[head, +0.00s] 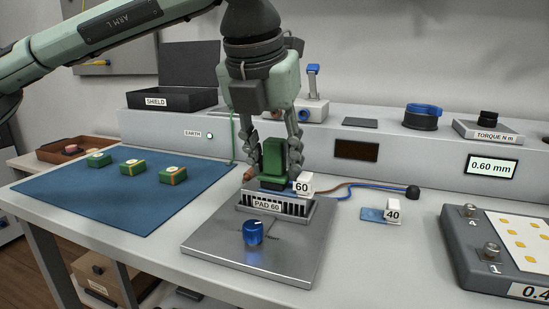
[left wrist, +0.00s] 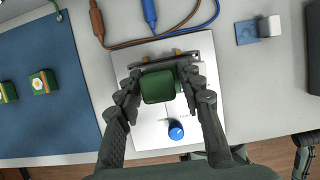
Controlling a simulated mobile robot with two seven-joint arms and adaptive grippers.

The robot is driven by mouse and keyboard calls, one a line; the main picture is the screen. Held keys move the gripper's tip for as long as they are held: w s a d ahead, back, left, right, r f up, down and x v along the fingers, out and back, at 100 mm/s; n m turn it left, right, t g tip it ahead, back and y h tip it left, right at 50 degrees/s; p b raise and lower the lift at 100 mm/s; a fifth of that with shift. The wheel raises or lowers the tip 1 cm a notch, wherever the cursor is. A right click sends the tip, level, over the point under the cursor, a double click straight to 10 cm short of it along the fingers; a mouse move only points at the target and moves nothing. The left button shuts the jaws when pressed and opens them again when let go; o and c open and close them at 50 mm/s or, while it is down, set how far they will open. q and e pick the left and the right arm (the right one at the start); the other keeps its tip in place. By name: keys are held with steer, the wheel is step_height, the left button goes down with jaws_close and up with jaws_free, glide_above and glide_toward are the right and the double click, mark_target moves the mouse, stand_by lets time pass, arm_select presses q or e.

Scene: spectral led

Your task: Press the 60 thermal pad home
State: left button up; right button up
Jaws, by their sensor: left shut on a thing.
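My left gripper (head: 272,168) is shut on a green block (head: 273,155), its fingers on either side. The block is upright over a finned metal block labelled PAD 60 (head: 272,206). A white tag marked 60 (head: 302,184) stands at the right of the block's foot. A thin dark or blue layer shows below the green block; whether it touches the fins is hard to tell. In the left wrist view the green block (left wrist: 158,87) sits between the fingers and hides the pad beneath. Part of a dark jointed shape (left wrist: 305,152), perhaps my right gripper, shows at the right edge.
The finned block stands on a metal plate (head: 215,245) with a blue knob (head: 253,232). Several green blocks lie on a blue mat (head: 125,205) at left. A blue pad (head: 375,214) tagged 40 lies to the right. Brown and blue leads (head: 345,184) run behind. A display (head: 492,167) reads 0.60 mm.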

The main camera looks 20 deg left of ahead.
arm_select(q)
steer(key=shift+r+p, duration=1.55)
steer(key=shift+r, duration=1.8)
